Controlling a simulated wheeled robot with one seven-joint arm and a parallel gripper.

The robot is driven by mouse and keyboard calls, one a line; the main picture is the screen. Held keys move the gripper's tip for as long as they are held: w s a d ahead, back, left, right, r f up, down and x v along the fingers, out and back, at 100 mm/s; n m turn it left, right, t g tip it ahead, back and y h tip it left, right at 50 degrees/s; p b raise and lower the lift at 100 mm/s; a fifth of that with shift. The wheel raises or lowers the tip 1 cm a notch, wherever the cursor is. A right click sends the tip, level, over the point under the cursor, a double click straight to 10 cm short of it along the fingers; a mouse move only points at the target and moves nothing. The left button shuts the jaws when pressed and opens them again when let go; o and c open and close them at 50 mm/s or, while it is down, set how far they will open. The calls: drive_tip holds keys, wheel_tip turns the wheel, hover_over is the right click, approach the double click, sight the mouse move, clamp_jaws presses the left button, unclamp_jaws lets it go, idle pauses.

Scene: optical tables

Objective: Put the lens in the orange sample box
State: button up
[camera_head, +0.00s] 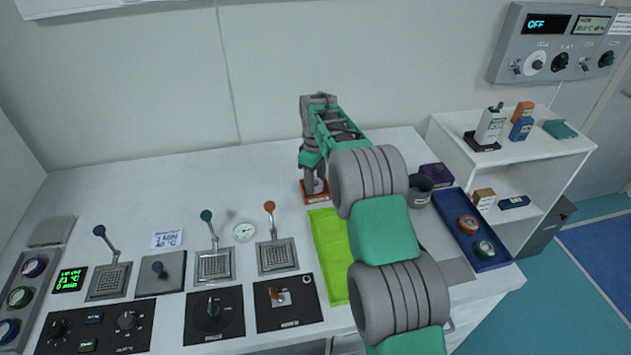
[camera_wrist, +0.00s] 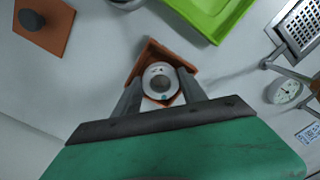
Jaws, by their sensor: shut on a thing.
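The lens (camera_wrist: 160,82), a white disc with a grey centre, is between the fingers of my gripper (camera_wrist: 160,92) in the wrist view. My gripper is shut on it. The orange sample box (camera_wrist: 148,52) shows open around and beneath the lens; I cannot tell whether the lens touches its floor. In the head view my gripper (camera_head: 315,183) points down at the orange box (camera_head: 316,198), at the back of the table. An orange square lid with a dark knob (camera_wrist: 43,24) lies apart from the box in the wrist view; my arm hides that spot in the head view.
A green tray (camera_head: 328,245) lies just in front of the box. A small dial gauge (camera_head: 244,232) and levers stand to the left. A dark cup (camera_head: 420,190), a purple box (camera_head: 438,175) and a blue tray (camera_head: 482,250) are to the right. The table behind is clear.

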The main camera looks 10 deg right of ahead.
drive_tip(key=shift+f, duration=0.9)
drive_tip(key=o, duration=1.1)
drive_tip(key=shift+r, duration=0.1)
drive_tip(key=s+r+m+b, duration=0.1)
drive_tip(key=s+r, duration=0.1)
drive_tip(key=r, duration=0.7)
drive_tip(key=s+r+m+b, duration=0.1)
drive_tip(key=s+r, duration=0.2)
drive_tip(key=r, duration=0.5)
drive_tip(key=s+r+m+t, duration=0.2)
drive_tip(key=s+r+m, duration=0.1)
drive_tip(key=s, duration=0.8)
drive_tip(key=s+f+m, duration=0.2)
drive_tip(key=s+f, duration=0.2)
drive_tip(key=s, duration=0.5)
drive_tip(key=s+f+m+t, duration=0.1)
drive_tip(key=s+f+m, duration=0.1)
drive_tip(key=s, duration=0.7)
drive_tip(key=shift+a+f+t, duration=0.15)
drive_tip(key=shift+f+t, duration=0.15)
drive_tip(key=shift+f, duration=0.55)
